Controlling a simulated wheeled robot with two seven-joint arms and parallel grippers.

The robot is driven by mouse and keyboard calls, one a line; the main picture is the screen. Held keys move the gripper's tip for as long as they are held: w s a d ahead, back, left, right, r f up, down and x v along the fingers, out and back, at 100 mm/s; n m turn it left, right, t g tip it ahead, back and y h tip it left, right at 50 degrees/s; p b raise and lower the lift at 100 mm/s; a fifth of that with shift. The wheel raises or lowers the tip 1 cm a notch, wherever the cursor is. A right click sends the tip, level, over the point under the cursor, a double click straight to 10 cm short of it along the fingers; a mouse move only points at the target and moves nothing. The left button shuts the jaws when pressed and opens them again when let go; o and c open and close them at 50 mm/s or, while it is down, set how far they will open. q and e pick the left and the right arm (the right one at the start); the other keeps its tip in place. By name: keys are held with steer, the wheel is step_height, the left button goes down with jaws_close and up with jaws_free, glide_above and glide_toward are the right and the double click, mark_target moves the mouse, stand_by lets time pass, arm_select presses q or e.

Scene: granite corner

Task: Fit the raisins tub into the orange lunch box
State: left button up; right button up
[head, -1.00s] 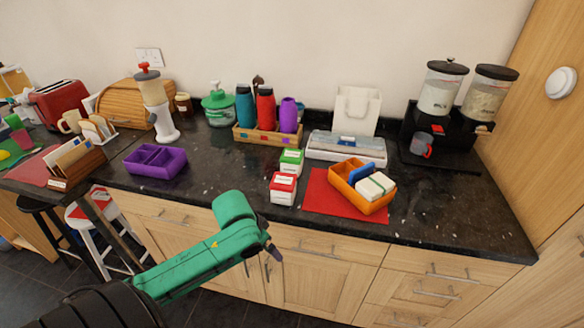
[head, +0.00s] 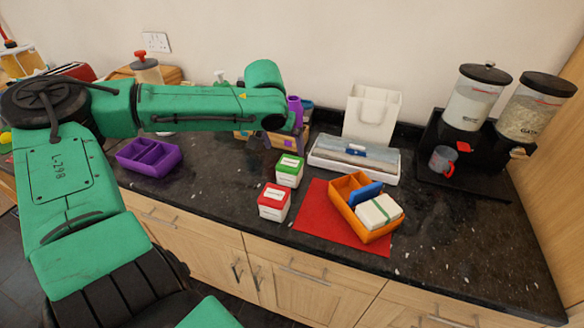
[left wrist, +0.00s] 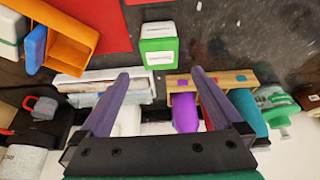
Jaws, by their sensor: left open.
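Two white tubs stand on the dark counter: one with a red lid (head: 274,202), one with a green lid (head: 289,171) just behind it. I cannot read which label says raisins. The orange lunch box (head: 345,212) sits tilted in the picture on a red mat, right of the tubs. It holds a blue piece (head: 366,194) and a white block with a green band (head: 380,211); its far-left part looks empty. My left gripper (left wrist: 160,76) is open and empty, above the counter behind the tubs. The green-lidded tub (left wrist: 158,43) shows beyond its fingertips in the left wrist view. My right gripper is out of view.
A purple divided box (head: 149,157) stands at left. Cereal dispensers (head: 470,97) stand at right. The front right counter is clear.

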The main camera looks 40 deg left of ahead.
mark_target(290, 162)
arm_select(q)
steer(key=x, duration=0.4)
steer(key=p+x, duration=0.1)
steer(key=x, duration=0.3)
steer(key=shift+w+a, duration=0.1)
steer(key=shift+w, duration=0.2)
steer(key=shift+f, duration=0.4)
steer(key=shift+w+f, duration=0.25)
steer(key=c, duration=1.5)
jaws_close()
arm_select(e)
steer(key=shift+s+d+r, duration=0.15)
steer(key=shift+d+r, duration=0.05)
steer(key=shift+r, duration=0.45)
arm_select(q)
steer(key=shift+r, duration=0.15)
